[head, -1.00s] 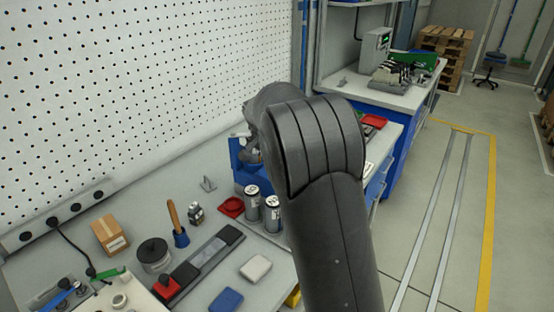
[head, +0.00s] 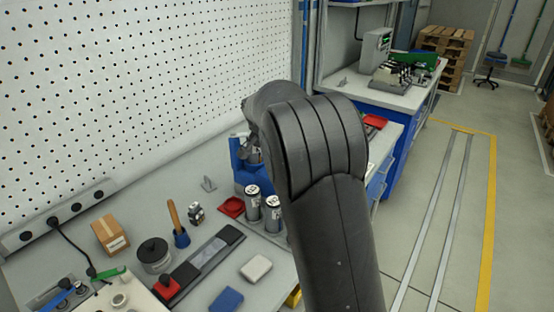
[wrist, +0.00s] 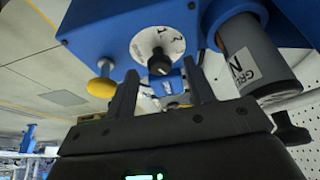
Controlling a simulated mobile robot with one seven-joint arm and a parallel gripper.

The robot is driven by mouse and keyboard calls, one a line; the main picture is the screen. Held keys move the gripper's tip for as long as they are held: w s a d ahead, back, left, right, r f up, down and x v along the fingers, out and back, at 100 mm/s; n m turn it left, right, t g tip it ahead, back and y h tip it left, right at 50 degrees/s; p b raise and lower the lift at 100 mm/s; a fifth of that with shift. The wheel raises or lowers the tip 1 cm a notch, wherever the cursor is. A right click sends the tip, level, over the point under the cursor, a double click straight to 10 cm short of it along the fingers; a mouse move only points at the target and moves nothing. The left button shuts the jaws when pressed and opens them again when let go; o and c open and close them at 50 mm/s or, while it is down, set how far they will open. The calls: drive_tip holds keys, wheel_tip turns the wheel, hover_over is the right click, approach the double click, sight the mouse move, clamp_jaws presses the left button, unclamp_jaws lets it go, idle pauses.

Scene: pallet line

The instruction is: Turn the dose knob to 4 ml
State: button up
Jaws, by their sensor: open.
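The dose knob (wrist: 158,64) is a small black knob on a white round dial (wrist: 160,42) with dark marks, set in the face of a blue device (wrist: 110,35) in the wrist view. The dial's marks are too small and turned to read surely. My gripper (wrist: 159,68) is open, with one finger on each side of the knob in the picture; I cannot tell whether they touch it. In the head view the blue device (head: 238,160) is partly hidden behind my arm, and the knob and fingers are hidden.
In the wrist view a yellow mushroom-shaped part (wrist: 102,87) is left of the knob and a grey labelled cylinder (wrist: 262,58) is to the right. Two cans (head: 253,200), a red dish (head: 232,206) and a brown box (head: 109,234) stand on the bench.

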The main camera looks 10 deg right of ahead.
drive_tip(key=v, duration=0.9)
drive_tip(key=shift+s+a+r, duration=0.15)
drive_tip(key=shift+r, duration=0.2)
drive_tip(key=s+d+r+n+t+y, duration=0.1)
drive_tip(key=s+d+r+n, duration=0.15)
drive_tip(key=s, duration=0.75)
drive_tip(key=s+d+r+n+y, duration=0.1)
drive_tip(key=s+d+r+n, duration=0.15)
drive_tip(key=s, duration=0.75)
drive_tip(key=s+f+n, duration=0.1)
drive_tip(key=s+f, duration=0.2)
drive_tip(key=s, duration=0.5)
drive_tip(key=s+f+n+t+y, duration=0.1)
drive_tip(key=s+f, duration=0.3)
drive_tip(key=s, duration=0.5)
drive_tip(key=shift+s+d+f+n, duration=0.15)
drive_tip(key=shift+s+d+n, duration=0.15)
drive_tip(key=shift+n, duration=0.5)
